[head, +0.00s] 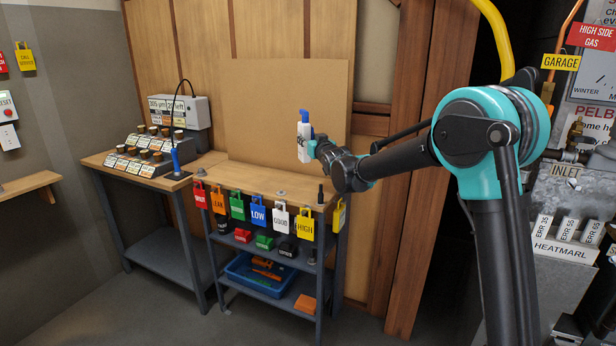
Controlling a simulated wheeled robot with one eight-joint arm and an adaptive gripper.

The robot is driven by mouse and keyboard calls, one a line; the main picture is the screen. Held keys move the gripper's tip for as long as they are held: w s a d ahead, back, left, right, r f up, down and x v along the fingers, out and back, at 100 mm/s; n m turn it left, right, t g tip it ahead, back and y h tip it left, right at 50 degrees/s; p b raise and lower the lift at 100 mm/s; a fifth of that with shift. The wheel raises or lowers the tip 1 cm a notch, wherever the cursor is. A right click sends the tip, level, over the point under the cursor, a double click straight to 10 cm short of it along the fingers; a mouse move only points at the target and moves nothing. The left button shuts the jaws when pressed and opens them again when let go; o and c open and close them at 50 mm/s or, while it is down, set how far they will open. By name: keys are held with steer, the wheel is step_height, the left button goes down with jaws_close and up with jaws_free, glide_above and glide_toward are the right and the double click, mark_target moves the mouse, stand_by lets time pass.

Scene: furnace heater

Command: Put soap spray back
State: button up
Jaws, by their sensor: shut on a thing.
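The soap spray (304,138) is a white bottle with a blue top. My gripper (314,147) is shut on it and holds it upright in the air, above the right part of the wooden-topped bench (240,181). My arm comes in from the right, and the gripper's fingers are small and partly hidden by its wrist. The bottle is in front of the brown board behind the bench.
Coloured tags (258,212) hang along the bench's front edge. Lower shelves hold a blue bin (258,274) and small blocks. A second table (140,172) with labelled boxes adjoins on the left. The bench's middle top looks mostly clear.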

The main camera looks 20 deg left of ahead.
step_height(320, 180, down, 13)
steer(key=shift+f, duration=0.1)
stand_by(0.4)
steer(key=o, duration=0.6)
steer(key=shift+o, duration=0.2)
